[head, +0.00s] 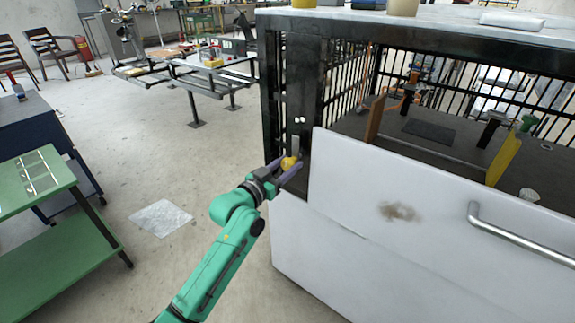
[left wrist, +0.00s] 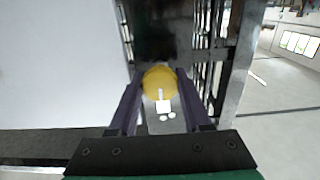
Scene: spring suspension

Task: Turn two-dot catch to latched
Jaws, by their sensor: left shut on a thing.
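The two-dot catch has a round yellow knob (head: 290,163) on the dark corner post (head: 302,75) of the cabinet. Two white dots (head: 299,120) mark the post above the knob, with a light grey plate (head: 296,143) between them. My left gripper (head: 286,166) is shut on the knob, one purple finger on each side. In the left wrist view the yellow knob (left wrist: 160,80) sits between the fingers, with a pale bar and square on or near it and the two dots below. The catch's latched state cannot be told. My right gripper is not in view.
A white front panel (head: 350,190) with a bar handle (head: 520,238) stands right of the catch. Dark bars line the cabinet behind it. A green bench (head: 40,185) is at the left. The floor between bench and cabinet is mostly clear.

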